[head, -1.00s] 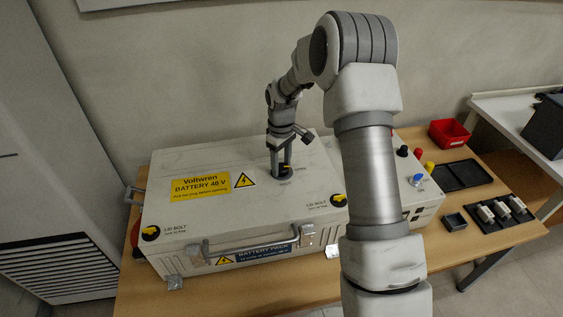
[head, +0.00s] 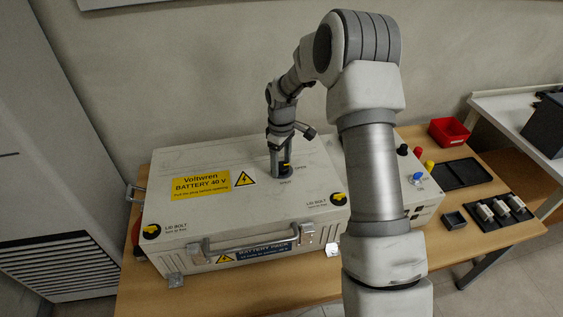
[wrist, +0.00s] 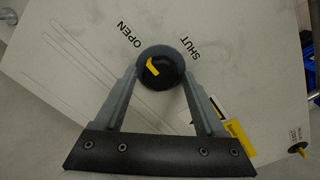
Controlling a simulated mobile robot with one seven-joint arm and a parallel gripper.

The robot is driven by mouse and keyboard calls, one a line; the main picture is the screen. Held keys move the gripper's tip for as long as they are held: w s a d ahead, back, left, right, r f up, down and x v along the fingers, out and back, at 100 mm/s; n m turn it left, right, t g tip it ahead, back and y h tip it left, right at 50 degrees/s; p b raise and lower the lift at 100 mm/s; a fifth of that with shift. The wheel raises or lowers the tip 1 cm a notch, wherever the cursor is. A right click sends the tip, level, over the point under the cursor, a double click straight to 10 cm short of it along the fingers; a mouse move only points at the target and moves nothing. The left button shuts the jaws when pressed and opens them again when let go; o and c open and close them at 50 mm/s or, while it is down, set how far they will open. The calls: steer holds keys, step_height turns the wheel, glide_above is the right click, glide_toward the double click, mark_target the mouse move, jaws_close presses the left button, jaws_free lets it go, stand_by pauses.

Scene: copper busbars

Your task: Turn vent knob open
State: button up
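The vent knob (wrist: 166,78) is round and black with a yellow mark, on the lid of the battery case (head: 300,205). In the wrist view its yellow mark lies left of the knob's middle, on the side nearer the printed word OPEN (wrist: 131,35). The word SHUT (wrist: 190,47) is printed to the upper right. My gripper (wrist: 162,72) has one finger on each side of the knob, both seeming to touch it. In the head view my gripper (head: 281,168) comes down on the knob from above and hides part of it.
Two black-and-yellow lid bolts (head: 151,231) (head: 339,199) and a front handle (head: 250,238) are on the case. A control box (head: 420,197) with coloured knobs, a red bin (head: 448,131) and black trays (head: 462,174) stand to the right on the wooden table.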

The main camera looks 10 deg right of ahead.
mark_target(282, 165)
steer(key=shift+o, duration=0.5)
step_height(282, 165, up, 18)
steer(key=p, duration=0.2)
steer(key=shift+f, duration=0.25)
